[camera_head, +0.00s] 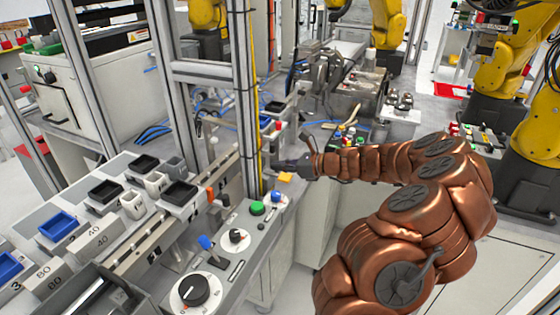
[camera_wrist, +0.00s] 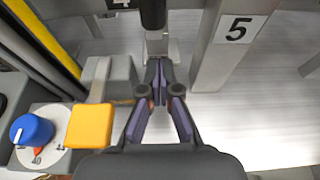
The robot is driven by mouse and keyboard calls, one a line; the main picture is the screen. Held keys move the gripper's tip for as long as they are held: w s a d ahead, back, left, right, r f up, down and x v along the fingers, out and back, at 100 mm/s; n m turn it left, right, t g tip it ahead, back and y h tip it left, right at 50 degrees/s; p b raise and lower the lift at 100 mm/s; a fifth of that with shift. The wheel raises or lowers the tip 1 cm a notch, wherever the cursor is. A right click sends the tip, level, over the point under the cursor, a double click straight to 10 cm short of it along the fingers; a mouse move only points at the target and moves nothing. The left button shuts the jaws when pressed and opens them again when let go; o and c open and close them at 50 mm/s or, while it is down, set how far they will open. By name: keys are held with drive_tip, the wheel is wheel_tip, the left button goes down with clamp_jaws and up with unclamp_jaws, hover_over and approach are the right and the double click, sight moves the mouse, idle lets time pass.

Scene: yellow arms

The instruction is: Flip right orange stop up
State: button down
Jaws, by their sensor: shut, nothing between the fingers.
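A yellow-orange stop (camera_head: 286,177), the rightmost orange piece by the rail, sticks out near the blue knob. In the wrist view the orange stop (camera_wrist: 90,125) shows as a flat block at lower left, beside a grey housing (camera_wrist: 118,76). Another, darker orange piece (camera_head: 210,194) stands farther left along the rail. My gripper (camera_head: 296,164) is just right of and behind the yellow-orange stop. In the wrist view my gripper (camera_wrist: 157,82) has its fingertips together and empty, to the right of the stop and apart from it.
A blue knob (camera_wrist: 32,129) on a white dial sits left of the stop. A grey post marked 5 (camera_wrist: 222,45) stands right of my fingers, and a dark cylinder (camera_wrist: 153,14) is ahead. A green button (camera_head: 257,208) is on the panel. Pale floor lies open at right.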

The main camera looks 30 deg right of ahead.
drive_tip(key=v, duration=0.5)
drive_tip(key=f+v, duration=0.1)
drive_tip(key=v, duration=0.2)
drive_tip(key=shift+s+d+b, duration=0.1)
drive_tip(key=shift+s+b, duration=0.1)
drive_tip(key=shift+b, duration=0.2)
drive_tip(key=shift+v, duration=0.8)
drive_tip(key=shift+r, duration=0.1)
